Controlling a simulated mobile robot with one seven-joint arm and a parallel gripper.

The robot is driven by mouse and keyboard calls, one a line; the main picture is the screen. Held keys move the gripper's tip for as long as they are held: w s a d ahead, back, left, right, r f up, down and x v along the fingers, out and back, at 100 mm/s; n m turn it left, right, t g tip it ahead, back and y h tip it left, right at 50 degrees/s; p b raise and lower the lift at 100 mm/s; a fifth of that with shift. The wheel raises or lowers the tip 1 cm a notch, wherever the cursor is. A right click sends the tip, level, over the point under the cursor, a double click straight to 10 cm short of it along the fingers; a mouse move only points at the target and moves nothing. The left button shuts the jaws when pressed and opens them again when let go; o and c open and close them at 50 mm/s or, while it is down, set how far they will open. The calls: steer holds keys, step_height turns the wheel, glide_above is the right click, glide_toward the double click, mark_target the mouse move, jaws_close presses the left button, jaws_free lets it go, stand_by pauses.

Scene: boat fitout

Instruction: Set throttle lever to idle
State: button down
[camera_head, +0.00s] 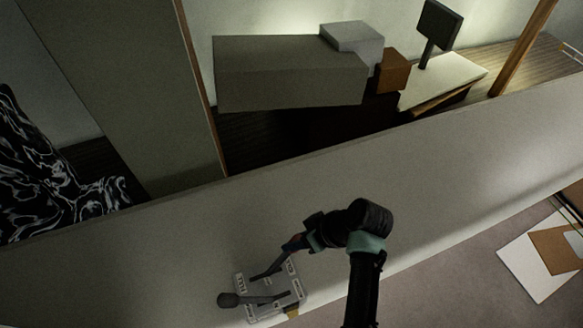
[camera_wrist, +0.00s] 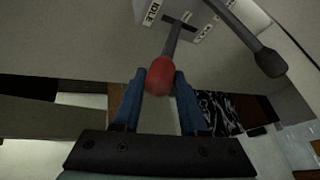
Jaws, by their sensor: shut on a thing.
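A grey control panel (camera_head: 270,289) with two levers sits on the pale ledge at the bottom of the head view. One lever has a red knob (camera_wrist: 160,76) on a grey shaft (camera_wrist: 172,42); the shaft leans up and right in the head view (camera_head: 267,270). An IDLE label (camera_wrist: 152,13) is beside its slot in the wrist view. The other lever has a dark knob (camera_head: 229,299) and leans left; it also shows in the wrist view (camera_wrist: 270,62). My gripper (camera_wrist: 160,82) has its blue fingers closed on both sides of the red knob.
The long pale ledge (camera_head: 400,165) runs across the head view. Behind it are a grey box-shaped block (camera_head: 290,75), a small brown box (camera_head: 393,70) and a dark screen (camera_head: 440,22). A white board (camera_head: 530,265) lies on the floor at right.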

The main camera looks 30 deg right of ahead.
steer(key=shift+s+d+f, duration=0.2)
steer(key=shift+d, duration=0.2)
steer(key=c, duration=0.5)
jaws_free()
steer(key=shift+d, duration=0.1)
steer(key=shift+w, duration=0.1)
steer(key=shift+a, duration=0.2)
steer(key=shift+r, duration=0.15)
steer(key=v, duration=1.3)
